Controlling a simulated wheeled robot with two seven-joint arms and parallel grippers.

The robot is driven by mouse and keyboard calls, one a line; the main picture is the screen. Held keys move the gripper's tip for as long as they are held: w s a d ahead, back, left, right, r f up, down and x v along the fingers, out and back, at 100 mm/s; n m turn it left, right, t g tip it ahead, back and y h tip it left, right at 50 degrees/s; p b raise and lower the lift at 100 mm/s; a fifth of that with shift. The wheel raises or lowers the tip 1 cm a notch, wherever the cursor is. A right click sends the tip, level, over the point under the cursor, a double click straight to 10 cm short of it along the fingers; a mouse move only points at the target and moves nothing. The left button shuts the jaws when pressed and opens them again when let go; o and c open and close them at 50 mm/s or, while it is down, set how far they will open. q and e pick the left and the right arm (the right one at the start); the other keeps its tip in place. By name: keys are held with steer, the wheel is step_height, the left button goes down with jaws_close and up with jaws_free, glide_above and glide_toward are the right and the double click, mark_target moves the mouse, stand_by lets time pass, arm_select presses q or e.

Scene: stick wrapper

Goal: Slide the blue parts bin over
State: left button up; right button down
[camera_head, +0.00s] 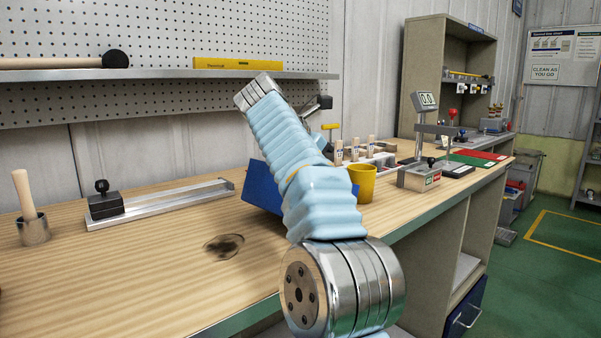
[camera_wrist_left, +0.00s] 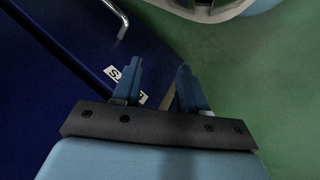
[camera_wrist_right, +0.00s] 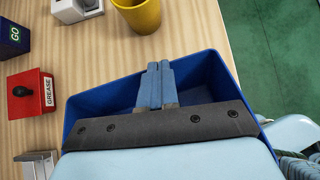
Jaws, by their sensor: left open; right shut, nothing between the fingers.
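The blue parts bin (camera_head: 262,188) sits on the wooden workbench in the head view, partly hidden behind my right arm. In the right wrist view, the bin (camera_wrist_right: 200,75) lies under my right gripper (camera_wrist_right: 158,66), which is shut and empty. The gripper's body hides the near part of the bin. My left gripper (camera_wrist_left: 158,78) is open and empty, near a dark blue drawer front with a metal handle, above the green floor. It is outside the head view.
A yellow cup (camera_head: 363,182) stands close to the bin, towards the right of the bench. A red GREASE box (camera_wrist_right: 31,93) is left of the bin in the right wrist view. A metal rail fixture (camera_head: 165,203) lies further left. Bare wood (camera_head: 130,275) lies in front.

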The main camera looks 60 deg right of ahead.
steer(key=shift+s+d, duration=0.35)
steer(key=shift+d, duration=0.55)
steer(key=p+v, duration=0.3)
steer(key=v, duration=1)
steer(key=shift+w+a+r, duration=0.15)
steer(key=shift+a+r, duration=0.05)
steer(key=shift+a, duration=0.1)
